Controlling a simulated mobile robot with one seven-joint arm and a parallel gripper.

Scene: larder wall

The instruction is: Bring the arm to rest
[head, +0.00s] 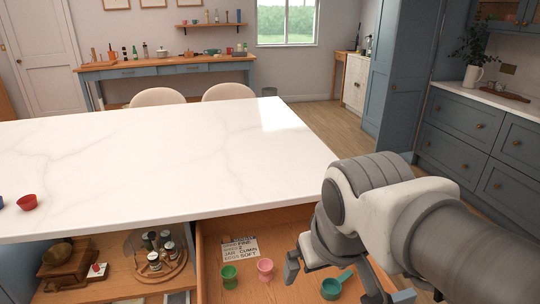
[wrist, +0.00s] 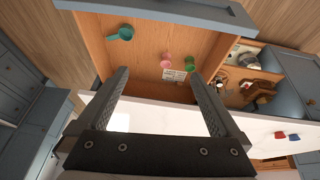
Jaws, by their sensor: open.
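My gripper (head: 334,278) is at the lower right of the head view, over the open wooden drawer (head: 208,262). In the wrist view its two fingers (wrist: 159,76) are wide apart with nothing held between them. Beyond the fingertips, the drawer holds a teal cup with a handle (wrist: 124,33), a pink cup (wrist: 166,60) and a green cup (wrist: 190,63). A printed card (head: 240,250) lies in the drawer behind the cups. My forearm hides the drawer's right part in the head view.
The white marble worktop (head: 160,160) extends behind the drawer, mostly clear. Blue cabinets (head: 480,140) stand at right.

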